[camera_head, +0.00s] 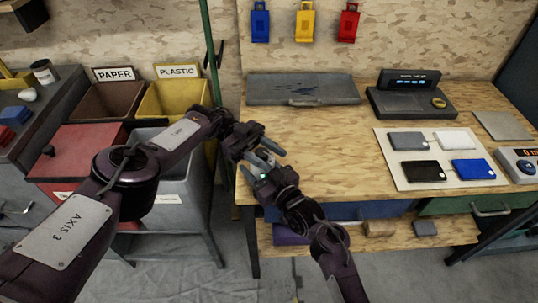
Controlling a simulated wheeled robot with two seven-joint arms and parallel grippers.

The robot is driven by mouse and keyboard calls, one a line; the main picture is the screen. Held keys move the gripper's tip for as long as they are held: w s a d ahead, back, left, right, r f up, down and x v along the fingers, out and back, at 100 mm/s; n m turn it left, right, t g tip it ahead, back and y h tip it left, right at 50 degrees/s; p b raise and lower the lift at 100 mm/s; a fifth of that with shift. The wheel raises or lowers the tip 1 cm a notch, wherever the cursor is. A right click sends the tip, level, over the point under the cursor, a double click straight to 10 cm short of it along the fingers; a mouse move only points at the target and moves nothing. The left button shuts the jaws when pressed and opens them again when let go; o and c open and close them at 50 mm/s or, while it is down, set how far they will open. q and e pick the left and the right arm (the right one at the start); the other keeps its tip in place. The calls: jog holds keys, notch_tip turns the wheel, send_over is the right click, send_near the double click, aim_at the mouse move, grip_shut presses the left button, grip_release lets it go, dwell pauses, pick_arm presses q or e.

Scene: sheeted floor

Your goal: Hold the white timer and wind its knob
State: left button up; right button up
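A white timer (525,165) with a blue round knob and a dark display with red characters sits at the right edge of the workbench. It is partly cut off by the picture's edge. My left gripper (267,155) is over the bench's front left corner, far left of the timer. Its grey fingers look spread, with nothing seen between them. My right gripper (265,174) comes up from below and sits close against the left one in the picture. Its fingers are hard to make out, and I cannot tell whether the two grippers touch.
The wooden bench top (325,145) is clear in the middle. A grey closed case (303,90), a dark console (412,102) with a yellow knob, and a white board (433,183) with several flat cards lie on it. Sorting bins (175,98) stand left.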

pick_arm(q)
jog(key=shift+o, duration=0.9)
jog(key=shift+s, duration=0.1)
pick_arm(e)
jog(key=shift+d, duration=0.1)
pick_arm(q)
jog(key=shift+r, duration=0.15)
notch_tip(320, 180, up, 10)
pick_arm(e)
jog(key=o, duration=1.1)
jog(key=shift+w, duration=0.1)
jog(key=shift+o, duration=0.2)
jog(key=shift+d, duration=0.1)
